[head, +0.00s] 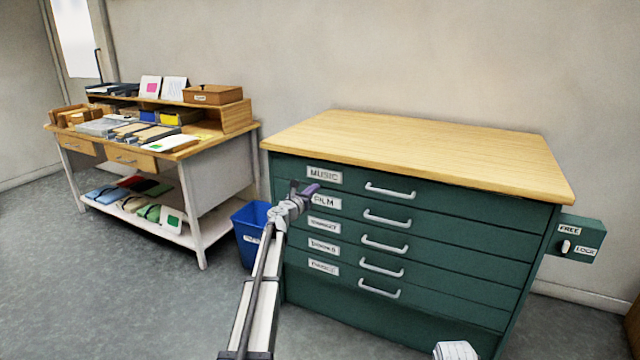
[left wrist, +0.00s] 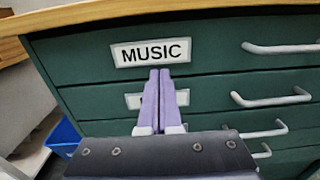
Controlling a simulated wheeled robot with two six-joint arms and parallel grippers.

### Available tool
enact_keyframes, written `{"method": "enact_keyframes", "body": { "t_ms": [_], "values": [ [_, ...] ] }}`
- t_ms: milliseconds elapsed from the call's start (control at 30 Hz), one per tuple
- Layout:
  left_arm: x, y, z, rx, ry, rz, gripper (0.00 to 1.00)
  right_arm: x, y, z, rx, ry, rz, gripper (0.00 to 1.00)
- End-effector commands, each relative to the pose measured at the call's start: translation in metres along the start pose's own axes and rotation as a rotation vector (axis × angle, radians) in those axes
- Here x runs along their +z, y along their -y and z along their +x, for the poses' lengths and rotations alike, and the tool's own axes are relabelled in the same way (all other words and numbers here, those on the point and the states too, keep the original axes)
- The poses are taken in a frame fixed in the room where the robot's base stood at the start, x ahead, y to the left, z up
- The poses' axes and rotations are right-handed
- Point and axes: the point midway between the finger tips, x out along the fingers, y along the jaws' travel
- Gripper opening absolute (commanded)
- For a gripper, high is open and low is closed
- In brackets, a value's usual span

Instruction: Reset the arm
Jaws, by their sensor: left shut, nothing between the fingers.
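My left arm reaches in from the bottom of the head view. Its gripper (head: 309,189) is shut and empty, in front of the upper left of a green drawer cabinet (head: 420,318). In the left wrist view the purple fingers (left wrist: 158,92) are together, just below the MUSIC label (left wrist: 151,52) and in front of the label under it. I cannot tell whether the fingertips touch the cabinet. All the drawers look shut. A small white part of my right arm (head: 455,350) shows at the bottom edge; its gripper is out of view.
The cabinet has a bare wooden top (head: 420,150), several silver handles (head: 390,190) and a FREE/LOCK box (head: 580,240) on its right side. A blue bin (head: 250,222) stands left of it. A desk (head: 228,180) with papers and trays is further left. The floor at front left is clear.

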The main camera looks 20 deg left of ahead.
Motion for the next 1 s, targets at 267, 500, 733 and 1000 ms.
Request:
{"method": "enact_keyframes", "body": {
  "t_ms": [267, 500, 733, 1000],
  "values": [
    [0.000, 0.001, -0.048, 0.000, 0.000, 0.000, 0.00, 0.000, 0.000, 0.000, 0.000, 0.000, 0.000, 0.47],
    [0.000, 0.000, -0.049, 0.000, 0.000, 0.001, 0.00, 0.000, 0.000, 0.000, 0.000, 0.000, 0.000, 0.47],
    [-0.005, 0.031, -0.051, -0.055, -0.021, 0.081, 0.00, 0.000, 0.000, 0.000, 0.000, 0.000, 0.000, 0.47],
    [-0.050, 0.204, -0.082, -0.426, -0.111, 0.612, 0.00, 0.000, 0.000, 0.000, 0.000, 0.000, 0.000, 0.47]
  ]
}}
